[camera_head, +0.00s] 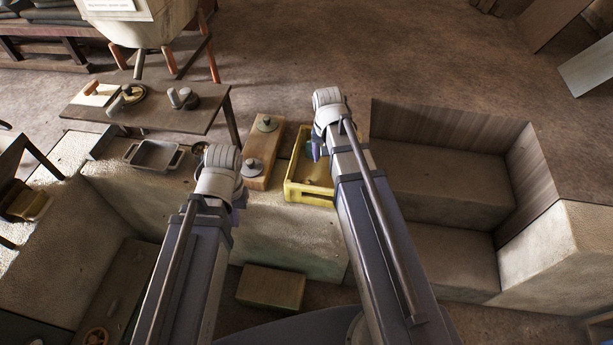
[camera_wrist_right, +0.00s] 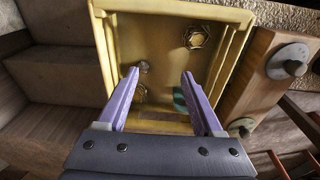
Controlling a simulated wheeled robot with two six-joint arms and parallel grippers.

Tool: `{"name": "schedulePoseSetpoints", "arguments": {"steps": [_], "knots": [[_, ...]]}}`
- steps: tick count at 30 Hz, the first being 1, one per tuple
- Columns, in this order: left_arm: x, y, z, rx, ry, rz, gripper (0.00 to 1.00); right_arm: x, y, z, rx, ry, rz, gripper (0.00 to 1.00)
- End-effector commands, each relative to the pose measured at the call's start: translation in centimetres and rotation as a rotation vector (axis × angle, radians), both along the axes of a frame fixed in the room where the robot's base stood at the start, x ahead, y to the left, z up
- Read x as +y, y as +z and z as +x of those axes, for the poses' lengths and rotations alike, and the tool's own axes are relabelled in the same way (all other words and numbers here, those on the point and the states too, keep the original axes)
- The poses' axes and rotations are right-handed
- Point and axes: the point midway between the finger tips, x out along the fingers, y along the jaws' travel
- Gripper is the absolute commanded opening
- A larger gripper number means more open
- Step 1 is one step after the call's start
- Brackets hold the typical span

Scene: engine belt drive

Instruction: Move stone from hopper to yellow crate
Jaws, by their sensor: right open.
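The yellow crate (camera_head: 294,191) stands on the stone ledge in the head view; the right wrist view looks down into the crate (camera_wrist_right: 110,50). My right gripper (camera_wrist_right: 155,85) is open over it, with nothing between its purple fingers; in the head view it (camera_head: 316,150) is partly behind my arm. A pale, rounded vessel on wooden legs, perhaps the hopper (camera_head: 145,32), stands at the top left, cut off by the frame. I cannot make out a stone. My left gripper (camera_head: 240,197) is mostly hidden behind its wrist, left of the crate.
Inside the crate lie a brass hexagonal piece (camera_wrist_right: 196,37), small clear round pieces (camera_wrist_right: 144,67) and a teal piece (camera_wrist_right: 179,99). A wooden block with grey knobs (camera_head: 263,150) stands beside it. A metal tray (camera_head: 153,155) and low table (camera_head: 150,105) are further left.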

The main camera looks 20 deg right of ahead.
Motion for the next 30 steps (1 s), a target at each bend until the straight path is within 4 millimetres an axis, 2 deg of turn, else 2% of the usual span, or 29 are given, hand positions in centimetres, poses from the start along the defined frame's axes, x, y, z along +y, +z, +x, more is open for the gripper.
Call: {"name": "schedulePoseSetpoints", "arguments": {"steps": [1, 3, 6, 9, 12, 16, 25, 30], "knots": [[0.0, 0.0, 0.0, 0.0, 0.0, 0.0, 0.0, 3.2, 0.0, -2.0, 0.02, 0.105, -0.005, 0.68], [0.0, 0.0, 0.0, 0.0, 0.0, 0.0, 0.0, 6.8, 0.0, -4.2, 0.048, 0.251, -0.014, 0.68], [0.0, 0.0, 0.0, 0.0, 0.0, 0.0, 0.0, 11.0, 0.0, -7.3, 0.086, 0.444, -0.027, 0.68], [0.0, 0.0, 0.0, 0.0, 0.0, 0.0, 0.0, 14.0, 0.0, -10.1, 0.119, 0.606, -0.04, 0.68], [0.0, 0.0, 0.0, 0.0, 0.0, 0.0, 0.0, 15.8, 0.0, -12.1, 0.144, 0.719, -0.049, 0.68], [0.0, 0.0, 0.0, 0.0, 0.0, 0.0, 0.0, 16.9, 0.1, -13.3, 0.158, 0.793, -0.055, 0.68], [0.0, 0.0, 0.0, 0.0, 0.0, 0.0, 0.0, 17.1, 0.1, -13.4, 0.161, 0.804, -0.056, 0.68], [0.0, 1.6, 0.0, 0.0, 0.0, 0.0, 0.0, 17.1, 1.7, -13.4, 0.161, 0.803, -0.055, 0.68]]}}
